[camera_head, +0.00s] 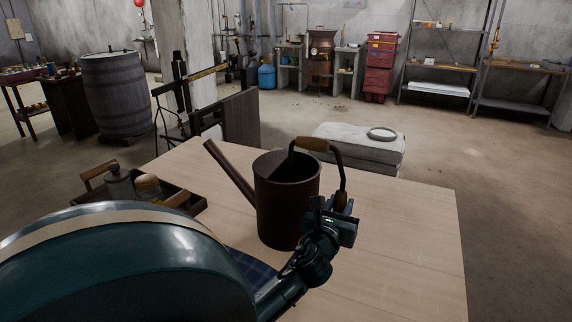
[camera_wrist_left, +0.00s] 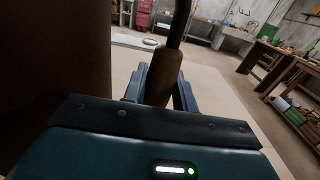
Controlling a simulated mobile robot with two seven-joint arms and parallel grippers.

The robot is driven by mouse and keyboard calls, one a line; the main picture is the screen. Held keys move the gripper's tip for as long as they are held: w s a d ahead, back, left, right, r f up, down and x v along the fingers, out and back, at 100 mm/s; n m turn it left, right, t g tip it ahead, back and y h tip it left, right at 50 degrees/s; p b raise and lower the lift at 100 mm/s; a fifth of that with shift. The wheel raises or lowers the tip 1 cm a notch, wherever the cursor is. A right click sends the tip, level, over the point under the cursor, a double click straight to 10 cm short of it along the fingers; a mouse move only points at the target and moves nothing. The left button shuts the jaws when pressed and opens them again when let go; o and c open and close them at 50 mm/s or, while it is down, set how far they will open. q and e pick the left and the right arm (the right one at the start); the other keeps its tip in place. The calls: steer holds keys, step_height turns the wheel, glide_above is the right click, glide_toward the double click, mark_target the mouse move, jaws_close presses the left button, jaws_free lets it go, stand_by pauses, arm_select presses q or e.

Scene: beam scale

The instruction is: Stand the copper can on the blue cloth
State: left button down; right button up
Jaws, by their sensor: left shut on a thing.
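The copper can (camera_head: 287,205) is a dark brown watering can with a long spout to the left and an arched handle with wooden grips. It is upright over the wooden table (camera_head: 420,230); I cannot tell whether its base touches. My left gripper (camera_head: 341,203) is at the can's right side, shut on the rear wooden grip. The left wrist view shows this grip (camera_wrist_left: 163,75) between the fingers (camera_wrist_left: 160,88), with the dark can body filling the left. The blue cloth (camera_head: 252,266) shows partly, in front of the can's base, mostly hidden by my arm. My right gripper is out of view.
A dark tray (camera_head: 186,207) with wooden-handled items stands at the table's left. A dark beam scale (camera_head: 185,95) stands behind the table's left corner. The table's right side is clear. A grey padded block (camera_head: 360,150) stands beyond the far edge.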

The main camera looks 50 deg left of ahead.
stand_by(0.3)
arm_select(q)
steer(key=shift+r, duration=0.5)
step_height(320, 180, up, 9)
steer(key=p, duration=0.3)
steer(key=shift+r, duration=0.2)
steer(key=s+d+m+t+h+p, duration=0.1)
steer(key=s+d+m+h+p, duration=0.2)
steer(key=d, duration=0.8)
steer(key=s+d+f+m+t+h+p, duration=0.1)
steer(key=s+d+h+p, duration=0.3)
steer(key=d, duration=0.6)
steer(key=shift+s+d+f+m+h+p, duration=0.2)
steer(key=shift+s+d+m+h+p, duration=0.2)
steer(key=shift+s+m+h, duration=0.7)
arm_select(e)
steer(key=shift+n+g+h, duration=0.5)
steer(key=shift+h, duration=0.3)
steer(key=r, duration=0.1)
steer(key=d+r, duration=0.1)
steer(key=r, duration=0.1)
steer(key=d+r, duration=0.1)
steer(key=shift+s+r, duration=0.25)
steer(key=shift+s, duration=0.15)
arm_select(q)
steer(key=shift+s, duration=0.1)
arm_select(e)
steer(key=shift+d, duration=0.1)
